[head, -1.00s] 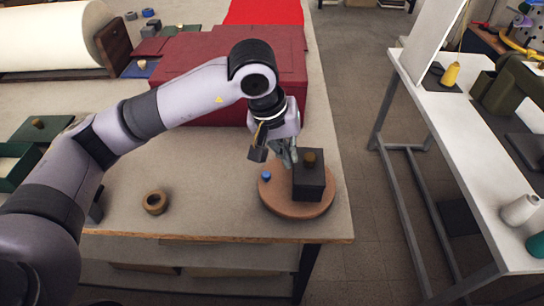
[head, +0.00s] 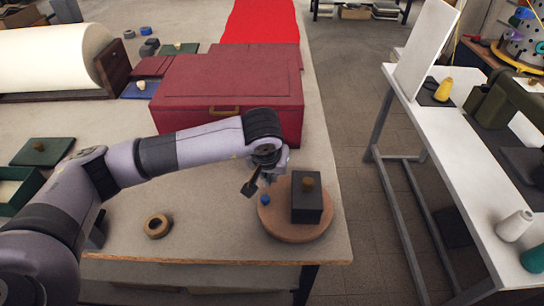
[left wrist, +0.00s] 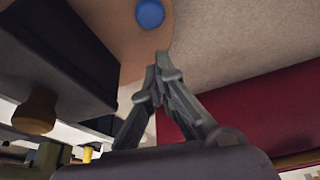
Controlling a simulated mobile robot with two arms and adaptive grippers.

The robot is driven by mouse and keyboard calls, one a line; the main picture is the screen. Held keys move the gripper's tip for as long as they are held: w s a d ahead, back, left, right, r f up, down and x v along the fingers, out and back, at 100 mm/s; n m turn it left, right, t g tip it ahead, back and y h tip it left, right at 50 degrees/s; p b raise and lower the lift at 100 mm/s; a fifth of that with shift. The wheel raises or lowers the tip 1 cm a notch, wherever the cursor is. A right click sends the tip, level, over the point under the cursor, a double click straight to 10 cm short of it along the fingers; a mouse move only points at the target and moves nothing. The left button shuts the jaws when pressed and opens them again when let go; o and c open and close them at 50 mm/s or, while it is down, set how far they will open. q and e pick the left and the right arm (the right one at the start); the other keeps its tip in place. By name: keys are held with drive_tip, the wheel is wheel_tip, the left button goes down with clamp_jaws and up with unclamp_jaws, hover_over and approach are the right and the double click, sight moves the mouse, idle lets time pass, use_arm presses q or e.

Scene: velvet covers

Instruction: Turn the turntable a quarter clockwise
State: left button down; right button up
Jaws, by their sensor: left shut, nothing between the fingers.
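The turntable (head: 290,231) is a round brown disc near the front right corner of the work table. A dark box (head: 307,207) with a brass knob stands on its right part. A small blue knob (head: 266,200) sits near its left edge. My left gripper (head: 268,180) is shut and empty, just behind the blue knob, left of the box. In the left wrist view, the shut fingertips (left wrist: 160,70) point toward the blue knob (left wrist: 150,13) with a gap in the picture. The dark box (left wrist: 60,50) is at left there. My right gripper is not in view.
A large red box (head: 215,100) stands behind the turntable. A brown ring (head: 157,226) lies on the table (head: 190,245) to the left. A white table (head: 445,150) with spools is across an aisle at right. Table space between ring and turntable is clear.

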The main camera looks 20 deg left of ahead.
sight(270, 192)
use_arm(q)
drive_tip(key=shift+s, duration=1.05)
drive_tip(key=shift+f, duration=0.1)
drive_tip(key=shift+w, duration=0.1)
drive_tip(key=shift+f, duration=0.15)
drive_tip(key=shift+s+d+f+b, duration=0.1)
drive_tip(key=shift+s+b, duration=0.4)
drive_tip(key=shift+b, duration=0.5)
drive_tip(key=shift+s, duration=0.1)
